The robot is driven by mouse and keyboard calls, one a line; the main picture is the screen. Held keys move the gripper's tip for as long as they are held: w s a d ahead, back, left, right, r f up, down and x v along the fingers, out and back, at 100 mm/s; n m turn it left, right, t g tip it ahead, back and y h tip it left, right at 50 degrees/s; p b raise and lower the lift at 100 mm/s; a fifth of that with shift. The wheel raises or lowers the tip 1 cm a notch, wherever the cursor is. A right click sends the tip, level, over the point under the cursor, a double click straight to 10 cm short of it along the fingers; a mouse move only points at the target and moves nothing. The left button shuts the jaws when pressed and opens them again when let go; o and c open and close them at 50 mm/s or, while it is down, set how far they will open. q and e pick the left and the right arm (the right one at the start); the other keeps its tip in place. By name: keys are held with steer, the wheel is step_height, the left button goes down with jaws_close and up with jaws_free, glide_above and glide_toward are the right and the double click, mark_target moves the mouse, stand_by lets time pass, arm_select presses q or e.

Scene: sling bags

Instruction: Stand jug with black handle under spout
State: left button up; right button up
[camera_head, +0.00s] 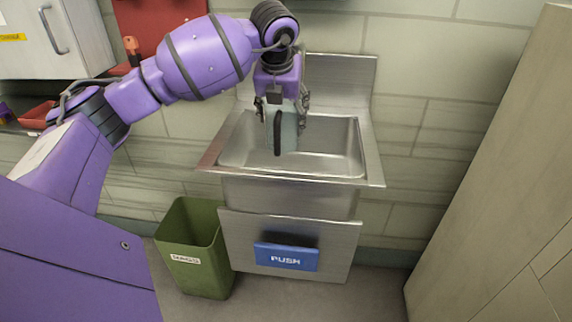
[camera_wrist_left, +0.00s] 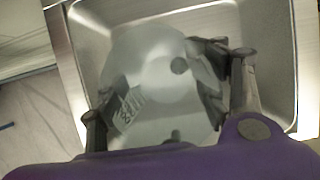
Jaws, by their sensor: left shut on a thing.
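The jug (camera_head: 290,133) is pale and translucent, with a black handle (camera_head: 277,132) facing the head camera. It looks upright and hangs in or just over the steel sink basin (camera_head: 345,150); I cannot tell whether it touches the bottom. My left gripper (camera_head: 282,106) comes down from above and is shut on the jug. In the left wrist view the jug (camera_wrist_left: 150,62) lies between the fingers, with a printed mark on its side. The spout is not clearly seen; my arm and gripper cover the area behind the jug. My right gripper is out of view.
A blue PUSH panel (camera_head: 287,257) is on the sink's front. A green bin (camera_head: 190,245) stands at the lower left. A tall beige cabinet (camera_head: 500,190) fills the right side. The right part of the basin is clear.

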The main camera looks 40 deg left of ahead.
mark_target(284, 151)
arm_select(q)
step_height(284, 151, down, 12)
steer(key=shift+r+b, duration=0.1)
steer(key=shift+b, duration=0.3)
steer(key=shift+w+a+r, duration=0.1)
steer(key=shift+w+a, duration=0.25)
steer(key=shift+w, duration=0.3)
steer(key=shift+w+a, duration=0.35)
steer(key=shift+w, duration=0.25)
steer(key=shift+w+a, duration=0.35)
steer(key=shift+w, duration=0.2)
steer(key=shift+f, duration=0.55)
steer(key=shift+s, duration=0.1)
steer(key=shift+f, duration=0.1)
steer(key=shift+f+b, duration=0.15)
steer(key=shift+b, duration=0.15)
steer(key=o, duration=1.4)
steer(key=shift+c, duration=0.2)
